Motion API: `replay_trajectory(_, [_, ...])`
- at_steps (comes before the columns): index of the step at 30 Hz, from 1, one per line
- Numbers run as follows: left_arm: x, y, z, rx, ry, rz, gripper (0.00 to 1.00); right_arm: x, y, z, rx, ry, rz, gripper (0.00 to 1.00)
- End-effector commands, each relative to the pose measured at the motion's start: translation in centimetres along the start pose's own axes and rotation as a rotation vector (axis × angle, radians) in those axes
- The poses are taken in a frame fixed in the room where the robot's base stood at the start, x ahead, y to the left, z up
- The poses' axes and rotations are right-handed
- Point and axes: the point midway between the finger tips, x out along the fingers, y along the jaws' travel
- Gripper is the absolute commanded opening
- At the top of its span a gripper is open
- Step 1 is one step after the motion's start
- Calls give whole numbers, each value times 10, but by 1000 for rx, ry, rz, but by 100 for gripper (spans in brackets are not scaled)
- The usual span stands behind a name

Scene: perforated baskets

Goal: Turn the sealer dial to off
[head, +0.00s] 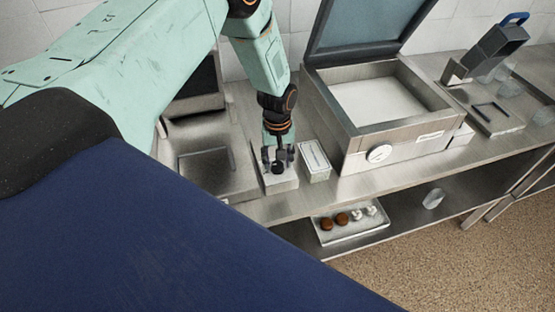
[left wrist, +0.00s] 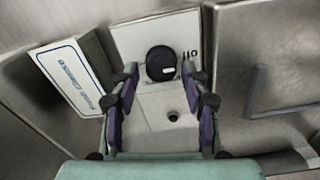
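A small pale box (head: 283,186) stands on the steel counter, and its black round dial (head: 278,169) is partly hidden by my gripper. In the left wrist view the dial (left wrist: 160,64) has a small white mark at its lower right, and dark marks show on the box beside it. My left gripper (head: 278,157) points down over the box; in the left wrist view its fingers (left wrist: 160,78) are apart on either side of the dial. They look open, and I cannot tell whether they touch it. My right gripper is not in view.
A labelled white box (head: 314,161) stands close right of the gripper. Beyond it is a large steel machine (head: 350,147) with a raised lid and a white dial (head: 379,154). A steel unit (head: 205,145) stands left. A lower-shelf tray (head: 346,235) holds several small items.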

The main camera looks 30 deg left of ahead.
Motion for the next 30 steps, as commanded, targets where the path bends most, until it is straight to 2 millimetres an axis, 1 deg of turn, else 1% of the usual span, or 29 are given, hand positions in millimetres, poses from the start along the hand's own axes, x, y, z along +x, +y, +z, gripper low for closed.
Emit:
replay_trajectory(10, [1, -1, 3, 1, -6, -4, 54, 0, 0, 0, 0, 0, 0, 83])
replay_trajectory(14, [-7, -1, 2, 0, -6, -3, 54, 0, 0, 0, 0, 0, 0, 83])
replay_trajectory(17, [-23, 0, 2, 1, -4, -1, 54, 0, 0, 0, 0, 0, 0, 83])
replay_trajectory(24, [-73, 0, 2, 2, -3, -1, 54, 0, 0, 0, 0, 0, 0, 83])
replay_trajectory(27, [-91, 0, 1, 0, -4, -1, 54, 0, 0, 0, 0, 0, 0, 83])
replay_trajectory(30, [-104, 0, 1, 1, -4, -2, 54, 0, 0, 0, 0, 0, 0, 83])
